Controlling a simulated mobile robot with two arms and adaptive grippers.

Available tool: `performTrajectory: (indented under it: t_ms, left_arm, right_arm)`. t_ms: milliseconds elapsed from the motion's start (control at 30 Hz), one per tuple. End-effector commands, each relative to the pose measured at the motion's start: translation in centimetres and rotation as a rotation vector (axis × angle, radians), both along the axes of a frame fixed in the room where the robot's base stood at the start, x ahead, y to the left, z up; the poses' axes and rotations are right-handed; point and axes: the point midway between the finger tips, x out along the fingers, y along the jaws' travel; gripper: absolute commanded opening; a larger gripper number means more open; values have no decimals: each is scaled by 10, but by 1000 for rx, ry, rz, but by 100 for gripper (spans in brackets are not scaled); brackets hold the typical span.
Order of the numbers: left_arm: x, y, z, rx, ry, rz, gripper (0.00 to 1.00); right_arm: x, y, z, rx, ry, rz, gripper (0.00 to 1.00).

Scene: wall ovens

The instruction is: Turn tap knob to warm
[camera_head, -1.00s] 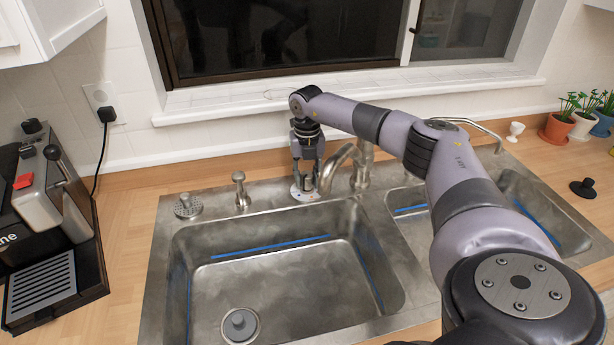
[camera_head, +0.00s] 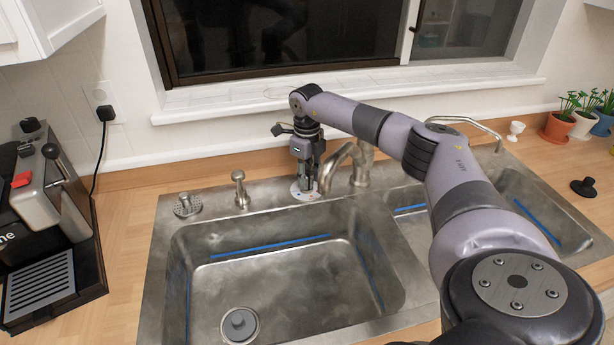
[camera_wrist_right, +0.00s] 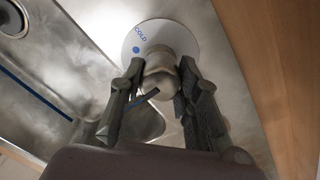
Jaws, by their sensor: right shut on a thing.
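The tap knob (camera_wrist_right: 160,80) is a rounded metal knob on a round white plate (camera_wrist_right: 146,38) marked "COLD" with a blue dot, in the right wrist view. My right gripper (camera_head: 308,188) points down over it in the head view, beside the curved tap spout (camera_head: 338,160). In the right wrist view its two fingers (camera_wrist_right: 160,92) are shut on the knob, one on each side. In the head view the gripper hides most of the knob, and the plate (camera_head: 300,196) shows beneath it. Any warm mark is not visible. My left gripper is not in view.
The metal sink has a left basin (camera_head: 290,285) and a right basin (camera_head: 530,205). A soap dispenser (camera_head: 240,190) and a strainer (camera_head: 187,205) stand left of the gripper. A coffee machine (camera_head: 50,220) is at the far left, and potted plants (camera_head: 560,127) at the right.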

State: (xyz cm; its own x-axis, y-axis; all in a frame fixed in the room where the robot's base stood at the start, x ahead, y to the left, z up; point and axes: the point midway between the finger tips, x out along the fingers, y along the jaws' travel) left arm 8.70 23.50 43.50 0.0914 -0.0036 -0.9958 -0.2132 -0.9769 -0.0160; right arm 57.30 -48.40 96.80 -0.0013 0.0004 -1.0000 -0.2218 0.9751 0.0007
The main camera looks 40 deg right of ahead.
Motion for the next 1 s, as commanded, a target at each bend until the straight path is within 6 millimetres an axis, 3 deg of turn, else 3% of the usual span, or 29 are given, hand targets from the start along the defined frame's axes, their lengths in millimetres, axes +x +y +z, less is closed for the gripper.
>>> performTrajectory:
  t_ms: [700,733,1000]
  left_arm:
    - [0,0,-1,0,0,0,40]
    - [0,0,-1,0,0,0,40]
    - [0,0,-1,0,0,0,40]
  right_arm:
    - [1,-1,1,-1,-4,75,2]
    - [1,-1,1,-1,-4,75,31]
    - [1,0,1,0,-2,75,49]
